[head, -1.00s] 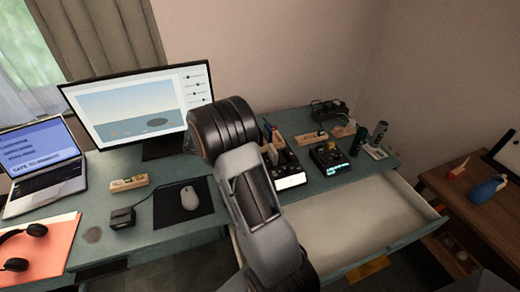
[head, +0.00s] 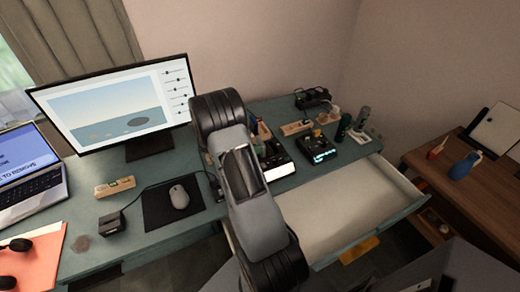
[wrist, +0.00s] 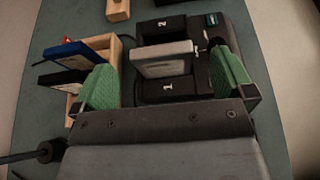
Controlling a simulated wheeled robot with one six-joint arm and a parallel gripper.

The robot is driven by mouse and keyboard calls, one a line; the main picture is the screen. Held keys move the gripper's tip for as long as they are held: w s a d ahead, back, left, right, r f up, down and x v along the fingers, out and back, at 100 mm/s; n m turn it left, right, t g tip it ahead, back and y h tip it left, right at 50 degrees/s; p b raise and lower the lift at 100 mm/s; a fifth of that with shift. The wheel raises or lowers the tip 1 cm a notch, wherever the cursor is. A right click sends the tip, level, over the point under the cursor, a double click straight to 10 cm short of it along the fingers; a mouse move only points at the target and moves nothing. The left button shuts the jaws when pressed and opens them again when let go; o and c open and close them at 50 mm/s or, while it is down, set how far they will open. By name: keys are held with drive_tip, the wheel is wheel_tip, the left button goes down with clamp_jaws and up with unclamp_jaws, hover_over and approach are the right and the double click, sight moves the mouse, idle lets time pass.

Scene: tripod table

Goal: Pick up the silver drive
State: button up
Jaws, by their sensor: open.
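The silver drive (wrist: 165,60) stands upright in a black dock (wrist: 218,28) marked 1 and 2, by the label 1. My gripper (wrist: 166,82) is open in the wrist view, with one green fingertip to the left of the drive and the other to its right. I see no contact between fingertips and drive.
A wooden rack (wrist: 110,60) with dark and blue drives stands close left of the left fingertip. Another black device (head: 316,149) sits right of the dock. An open, empty drawer (head: 345,205) lies in front. The monitor (head: 115,105) and mouse (head: 179,196) are to the left.

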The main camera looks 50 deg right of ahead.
sight(259, 141)
drive_tip(key=shift+p+x, duration=0.35)
drive_tip(key=shift+x, duration=1.8)
drive_tip(key=shift+c, duration=0.5)
drive_tip(key=c, duration=0.9)
